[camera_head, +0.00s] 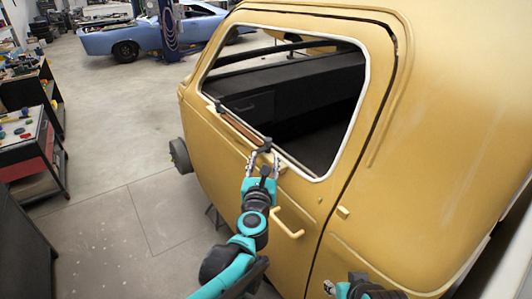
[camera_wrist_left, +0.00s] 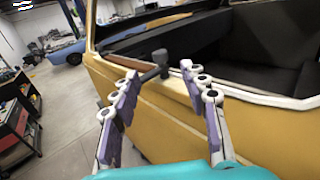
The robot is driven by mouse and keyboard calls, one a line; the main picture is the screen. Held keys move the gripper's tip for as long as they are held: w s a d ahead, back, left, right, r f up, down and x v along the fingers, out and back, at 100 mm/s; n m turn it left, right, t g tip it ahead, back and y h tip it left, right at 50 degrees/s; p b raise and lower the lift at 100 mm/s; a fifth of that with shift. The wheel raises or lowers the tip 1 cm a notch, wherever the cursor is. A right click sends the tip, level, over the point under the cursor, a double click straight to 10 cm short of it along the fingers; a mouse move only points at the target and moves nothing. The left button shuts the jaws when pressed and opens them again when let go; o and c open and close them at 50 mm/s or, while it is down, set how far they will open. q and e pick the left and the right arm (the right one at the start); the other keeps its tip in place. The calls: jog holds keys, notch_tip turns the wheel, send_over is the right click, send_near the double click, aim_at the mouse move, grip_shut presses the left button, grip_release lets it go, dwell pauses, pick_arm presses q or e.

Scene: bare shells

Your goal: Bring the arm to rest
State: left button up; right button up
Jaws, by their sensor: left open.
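My left gripper (camera_head: 263,165) is open in front of the lower window sill of a yellow vehicle shell. Its two fingers with purple pads stand apart in the left wrist view (camera_wrist_left: 165,95), with nothing held between them. A dark hammer-like head (camera_wrist_left: 154,67) sits at the sill just beyond the fingertips, and also shows in the head view (camera_head: 264,146). A brown strip (camera_wrist_left: 130,46) runs along the sill beside it; I cannot tell if the two are joined. Part of my right arm (camera_head: 362,288) shows at the bottom edge; its fingers are not visible.
The yellow shell (camera_head: 240,150) fills the right side, with a protruding door handle (camera_head: 287,222) below my left gripper. A red and black tool cart (camera_head: 45,165) stands at left. A blue car (camera_head: 150,38) is at the back. The floor (camera_head: 120,150) between is open.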

pick_arm(q)
jog(key=shift+s, duration=0.3)
jog(key=s+a+f+m+g+h+b, duration=0.15)
jog(key=s+f+m+b, duration=0.35)
jog(key=m, duration=0.6)
jog(key=s+a+f+m+g+h+b, duration=0.1)
jog(key=s+f+m+g+h, duration=0.2)
jog(key=s+m, duration=0.6)
jog(key=s+a+f+m+g+y+b, duration=0.1)
jog(key=s+a+f+m+g+y, duration=0.2)
jog(key=s+a+f+m, duration=0.4)
jog(key=s+a+f+m+g+y+b, duration=0.2)
jog(key=s+a+f+m, duration=0.4)
jog(key=f, duration=0.4)
jog(key=shift+s+a+f+m+g+y, duration=0.35)
jog(key=shift+a+m+g+y, duration=0.35)
jog(key=shift+m, duration=0.3)
